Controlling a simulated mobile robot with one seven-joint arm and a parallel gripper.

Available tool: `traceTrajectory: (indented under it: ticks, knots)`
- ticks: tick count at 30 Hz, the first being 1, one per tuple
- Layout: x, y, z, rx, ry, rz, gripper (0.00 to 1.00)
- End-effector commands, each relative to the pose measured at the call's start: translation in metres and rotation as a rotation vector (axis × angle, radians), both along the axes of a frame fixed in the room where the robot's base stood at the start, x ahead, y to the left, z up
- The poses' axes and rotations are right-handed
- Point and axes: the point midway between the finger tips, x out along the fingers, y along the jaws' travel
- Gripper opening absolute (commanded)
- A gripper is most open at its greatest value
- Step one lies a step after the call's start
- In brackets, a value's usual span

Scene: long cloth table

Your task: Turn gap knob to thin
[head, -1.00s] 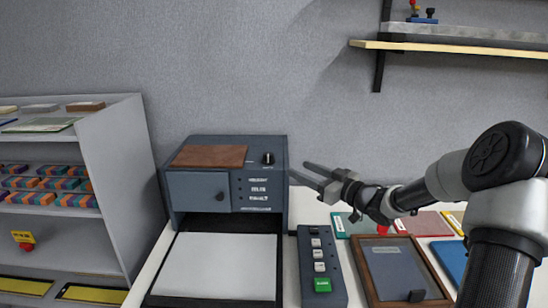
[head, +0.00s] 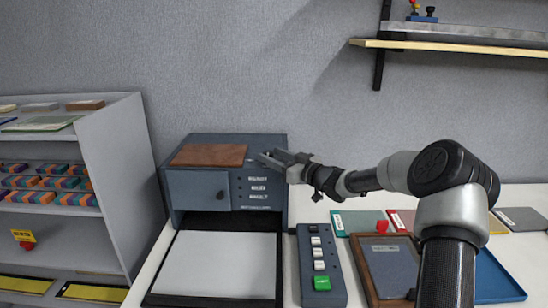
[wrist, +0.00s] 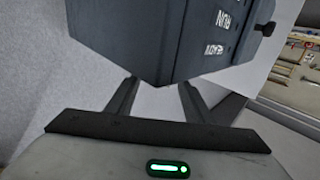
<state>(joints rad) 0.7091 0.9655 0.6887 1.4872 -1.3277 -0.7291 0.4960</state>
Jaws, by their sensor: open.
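The blue-grey machine (head: 255,212) stands at the back of the table. Its gap knob, on the upper right of the front, is hidden behind my gripper in the head view. My gripper (head: 267,158) is open, its fingertips at the machine's upper right front. I cannot tell whether they touch the knob. In the wrist view the two fingers of my gripper (wrist: 157,90) are apart with nothing seen between them, and the machine's corner (wrist: 165,45) is just beyond.
A button box (head: 320,265) and a framed panel (head: 365,270) lie in front. A shelf unit (head: 125,190) stands at left.

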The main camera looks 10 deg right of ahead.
Motion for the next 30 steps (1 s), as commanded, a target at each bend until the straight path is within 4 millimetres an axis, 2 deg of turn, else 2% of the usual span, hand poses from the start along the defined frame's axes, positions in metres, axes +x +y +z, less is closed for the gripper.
traceTrajectory:
  ticks: [1,6,9,20,30]
  knots:
    - [0.000,0.000,0.000,0.000,0.000,0.000,0.47]
    - [0.000,0.000,0.000,0.000,0.000,0.000,0.19]
    - [0.000,0.000,0.000,0.000,0.000,0.000,0.06]
    - [-0.002,0.002,-0.007,-0.003,-0.001,-0.064,0.06]
    - [-0.006,0.012,-0.014,-0.007,-0.006,-0.303,0.06]
